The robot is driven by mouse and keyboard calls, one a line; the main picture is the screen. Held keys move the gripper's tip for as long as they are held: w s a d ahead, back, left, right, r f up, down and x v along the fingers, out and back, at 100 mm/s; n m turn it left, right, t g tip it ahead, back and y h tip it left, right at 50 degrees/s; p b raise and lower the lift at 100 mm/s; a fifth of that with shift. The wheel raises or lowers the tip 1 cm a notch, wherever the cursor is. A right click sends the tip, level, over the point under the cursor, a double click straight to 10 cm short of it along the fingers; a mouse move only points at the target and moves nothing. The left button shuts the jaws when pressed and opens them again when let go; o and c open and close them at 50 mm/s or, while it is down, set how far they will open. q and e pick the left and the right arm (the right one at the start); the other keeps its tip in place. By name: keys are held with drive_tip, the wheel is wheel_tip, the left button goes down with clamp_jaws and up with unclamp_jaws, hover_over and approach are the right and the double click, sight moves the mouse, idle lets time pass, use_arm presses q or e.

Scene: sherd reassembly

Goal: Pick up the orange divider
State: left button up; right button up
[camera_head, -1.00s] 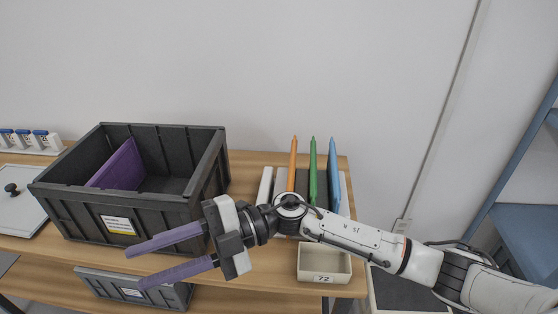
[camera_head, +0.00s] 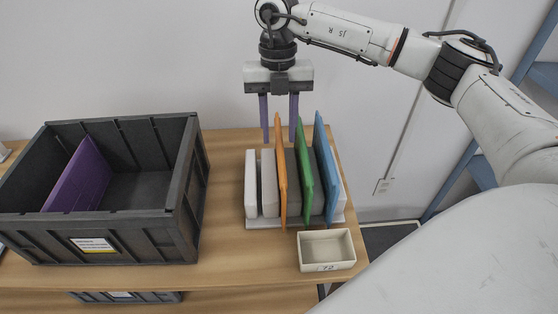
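The orange divider (camera_head: 281,172) stands upright in the slotted rack (camera_head: 251,186), leftmost of the three coloured dividers there. A green divider (camera_head: 304,172) and a blue divider (camera_head: 325,170) stand to its right. My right gripper (camera_head: 279,138) points down with its two purple fingers apart. It is open and empty. In the picture its fingertips lie near the upper end of the orange divider, one on each side; I cannot tell whether they touch. My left gripper is not in view.
A dark grey crate (camera_head: 187,205) with a purple divider (camera_head: 80,178) inside stands at the left. A small cream tray (camera_head: 326,250) sits in front of the rack. Bare wood lies between crate and rack. A wall rises behind.

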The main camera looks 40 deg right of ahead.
sight(280, 145)
drive_tip(key=shift+s+a+f+p, duration=0.1)
drive_tip(key=shift+s+f+p, duration=0.05)
drive_tip(key=shift+f, duration=0.85)
drive_tip(key=shift+s+a+f+p, duration=0.1)
drive_tip(key=shift+s+f, duration=0.1)
drive_tip(key=shift+f, duration=0.75)
drive_tip(key=shift+s+a+f+p, duration=0.1)
drive_tip(key=shift+s+f+p, duration=0.05)
drive_tip(key=shift+f, duration=0.85)
clamp_jaws()
